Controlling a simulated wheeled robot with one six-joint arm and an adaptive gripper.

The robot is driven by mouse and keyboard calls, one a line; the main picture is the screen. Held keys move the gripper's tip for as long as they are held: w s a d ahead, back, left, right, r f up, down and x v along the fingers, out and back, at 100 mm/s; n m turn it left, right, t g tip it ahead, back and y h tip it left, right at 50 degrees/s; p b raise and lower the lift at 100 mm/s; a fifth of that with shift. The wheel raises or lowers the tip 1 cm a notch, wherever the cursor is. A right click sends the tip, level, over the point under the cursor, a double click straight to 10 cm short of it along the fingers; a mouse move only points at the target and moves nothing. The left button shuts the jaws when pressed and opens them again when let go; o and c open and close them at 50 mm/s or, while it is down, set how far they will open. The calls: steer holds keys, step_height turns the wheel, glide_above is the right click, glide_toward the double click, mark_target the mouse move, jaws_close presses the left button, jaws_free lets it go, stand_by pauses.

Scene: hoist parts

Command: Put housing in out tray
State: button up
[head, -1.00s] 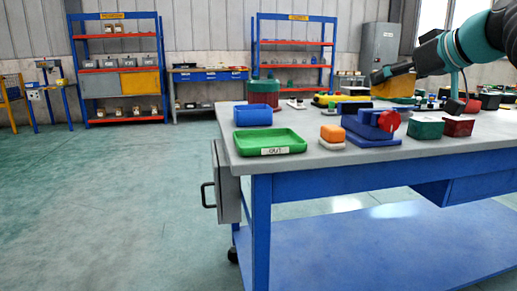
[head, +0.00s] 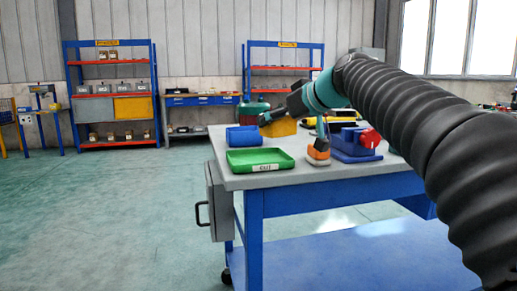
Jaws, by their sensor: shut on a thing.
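The out tray (head: 234,170) is a shallow green tray with a white label on its front, lying near the table's front left corner. My gripper (head: 267,119) is shut on a yellow block, which I take to be the housing (head: 283,128). The housing hangs behind the tray and a little to its right, apart from it and above the table. The gripper's fingers are small and partly hidden at this distance.
A blue bin (head: 241,137) stands behind the tray. An orange block on a white base (head: 318,153) and a blue fixture with a red knob (head: 352,145) stand to the right. My arm hides the table's right side.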

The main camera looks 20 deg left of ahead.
mark_target(290, 131)
steer(key=a, duration=0.1)
steer(key=a+f, duration=0.1)
steer(key=a, duration=0.1)
steer(key=a+f, duration=0.1)
steer(key=shift+s+a+f, duration=0.1)
steer(key=shift+s+a, duration=0.2)
steer(key=shift+s, duration=0.1)
steer(key=shift+w+f+b, duration=0.1)
steer(key=shift+f+b, duration=0.6)
steer(key=shift+f, duration=1.4)
steer(key=shift+a+f, duration=0.1)
steer(key=shift+f, duration=0.15)
steer(key=o, duration=1.3)
steer(key=shift+r, duration=0.35)
steer(key=v, duration=1.2)
steer(key=shift+f, duration=0.15)
